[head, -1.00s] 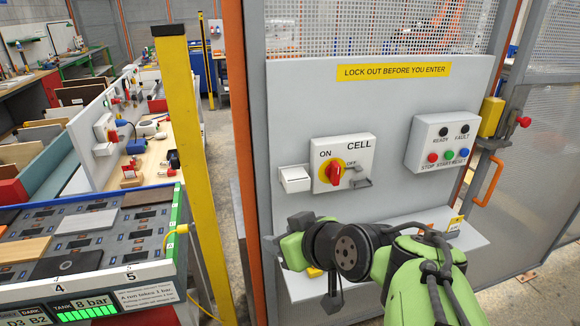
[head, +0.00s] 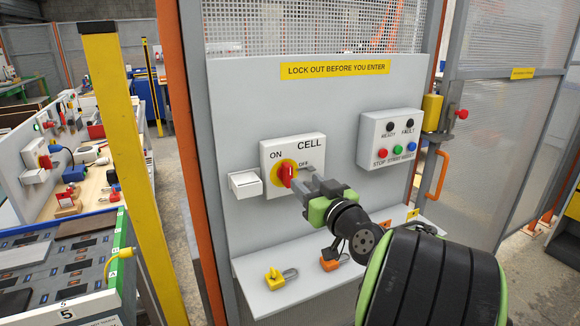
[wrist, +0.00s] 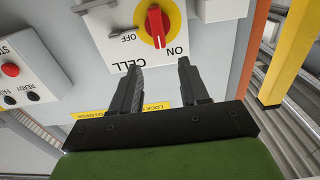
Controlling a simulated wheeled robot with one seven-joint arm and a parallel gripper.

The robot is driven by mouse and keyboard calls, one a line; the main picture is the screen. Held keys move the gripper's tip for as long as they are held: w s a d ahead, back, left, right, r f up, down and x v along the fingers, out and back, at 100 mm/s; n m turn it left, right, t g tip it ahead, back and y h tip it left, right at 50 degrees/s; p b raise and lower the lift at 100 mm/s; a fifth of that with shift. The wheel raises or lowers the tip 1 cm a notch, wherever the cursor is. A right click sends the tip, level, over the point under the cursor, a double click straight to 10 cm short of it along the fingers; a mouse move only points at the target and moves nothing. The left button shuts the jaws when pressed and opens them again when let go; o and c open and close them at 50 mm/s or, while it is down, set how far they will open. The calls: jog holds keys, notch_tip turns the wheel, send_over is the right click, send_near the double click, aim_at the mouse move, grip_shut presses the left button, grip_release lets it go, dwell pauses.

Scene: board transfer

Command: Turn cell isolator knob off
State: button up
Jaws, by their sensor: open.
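The cell isolator (head: 268,158) is a white box marked CELL, ON and OFF, with a red knob (head: 286,174) on a yellow disc. In the wrist view the knob (wrist: 156,24) appears upside down, its handle lying along the direction of the ON mark. My gripper (head: 305,185) is just right of the knob in the head view, with its jaws toward the isolator. In the wrist view its two fingers (wrist: 160,88) are spread and empty, and the knob lies ahead between their lines. The fingers partly hide the isolator's lower right in the head view.
A white box (head: 245,184) sits left of the isolator. A control box (head: 389,139) with coloured buttons is to the right. Below, a shelf (head: 250,292) holds a yellow padlock (head: 275,279) and an orange padlock (head: 330,263). A yellow post (head: 125,150) stands at left.

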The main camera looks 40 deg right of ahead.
aim_at(290, 168)
jog(key=p+x, duration=0.1)
jog(key=x, duration=0.8)
jog(key=shift+p, duration=0.35)
grip_shut()
